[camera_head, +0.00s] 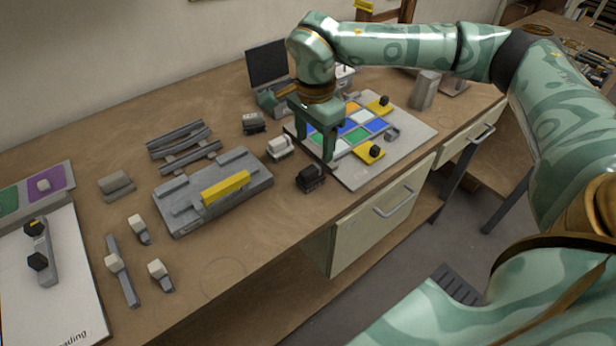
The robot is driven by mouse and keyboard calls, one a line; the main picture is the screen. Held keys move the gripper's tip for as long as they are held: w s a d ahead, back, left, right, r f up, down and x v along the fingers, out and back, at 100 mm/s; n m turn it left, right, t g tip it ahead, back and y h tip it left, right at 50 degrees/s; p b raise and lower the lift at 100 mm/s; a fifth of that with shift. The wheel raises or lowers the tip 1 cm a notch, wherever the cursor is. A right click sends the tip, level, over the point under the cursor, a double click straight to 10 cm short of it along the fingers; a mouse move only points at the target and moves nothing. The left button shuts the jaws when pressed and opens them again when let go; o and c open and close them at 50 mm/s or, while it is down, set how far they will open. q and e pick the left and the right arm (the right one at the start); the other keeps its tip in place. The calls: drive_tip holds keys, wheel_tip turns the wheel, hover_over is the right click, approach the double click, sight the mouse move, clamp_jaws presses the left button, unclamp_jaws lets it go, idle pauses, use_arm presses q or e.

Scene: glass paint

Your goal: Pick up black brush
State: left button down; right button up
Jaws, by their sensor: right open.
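A small black block-like piece (310,178), likely the black brush, sits on the wooden bench near its front edge. A white piece (279,147) of similar shape is behind it, and a dark grey one (254,122) is farther back. My right gripper (314,146) points down with its fingers apart and nothing seen between them. It is just behind the black piece, at the left edge of a board (405,150) with coloured glass squares. I cannot tell its exact height. My left gripper is not in view.
A grey fixture with a yellow bar (226,187) stands left of the black piece. Small tools with pale knobs (139,229) lie at the front left, beside a white panel (75,265). A dark screen (267,64) stands behind. Bare bench lies in front of the fixture.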

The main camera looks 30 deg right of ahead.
sight(311, 169)
wheel_tip(311, 169, down, 4)
drive_tip(key=shift+w+b, duration=0.15)
drive_tip(key=shift+b, duration=0.2)
drive_tip(key=shift+f, duration=0.8)
drive_tip(key=f, duration=0.1)
drive_tip(key=f+b, duration=0.1)
drive_tip(key=f, duration=0.1)
drive_tip(key=f+b, duration=0.1)
drive_tip(key=shift+w+a+f, duration=0.15)
drive_tip(key=shift+a+f, duration=0.1)
drive_tip(key=shift+f, duration=0.1)
drive_tip(key=shift+r, duration=0.1)
drive_tip(key=c, duration=1.1)
